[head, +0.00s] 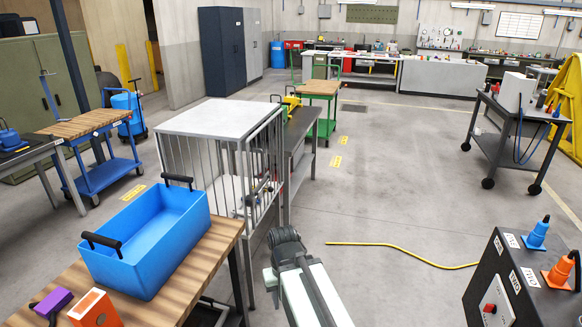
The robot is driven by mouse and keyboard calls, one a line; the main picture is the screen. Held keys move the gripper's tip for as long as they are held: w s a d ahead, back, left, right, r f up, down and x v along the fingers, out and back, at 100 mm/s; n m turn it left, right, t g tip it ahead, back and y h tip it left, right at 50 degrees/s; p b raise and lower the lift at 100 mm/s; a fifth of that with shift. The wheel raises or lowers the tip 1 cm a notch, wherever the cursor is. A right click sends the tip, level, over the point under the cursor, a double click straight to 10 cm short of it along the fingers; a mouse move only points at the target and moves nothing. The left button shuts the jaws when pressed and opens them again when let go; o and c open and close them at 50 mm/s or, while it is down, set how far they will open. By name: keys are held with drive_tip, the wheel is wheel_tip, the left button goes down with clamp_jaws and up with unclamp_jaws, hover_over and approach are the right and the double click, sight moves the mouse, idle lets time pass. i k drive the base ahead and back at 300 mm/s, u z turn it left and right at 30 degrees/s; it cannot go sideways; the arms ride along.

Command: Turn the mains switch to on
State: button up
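A dark control cabinet (480,262) stands at the lower right and is cut off by the picture's edge. On its near side is a white plate with a red knob (489,309), which looks like the mains switch. It is small and partly cut off at the bottom, so I cannot read its position. My arm reaches up from the bottom middle, ending in view at a dark grey joint, well left of the cabinet. I cannot make out my gripper's fingers. Nothing touches the red knob.
A blue crate (165,270) stands on a wooden-topped bench at left. A barred cage (208,118) stands behind it. A yellow cable (400,250) lies on the floor between my arm and the cabinet. Blue and orange cones (558,272) stand on the cabinet. The middle floor is mostly clear.

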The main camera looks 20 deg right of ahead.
sight(489, 308)
drive_tip(key=z, duration=0.95)
drive_tip(key=k, duration=1.75)
drive_tip(key=z, duration=0.65)
drive_tip(key=i, duration=1.5)
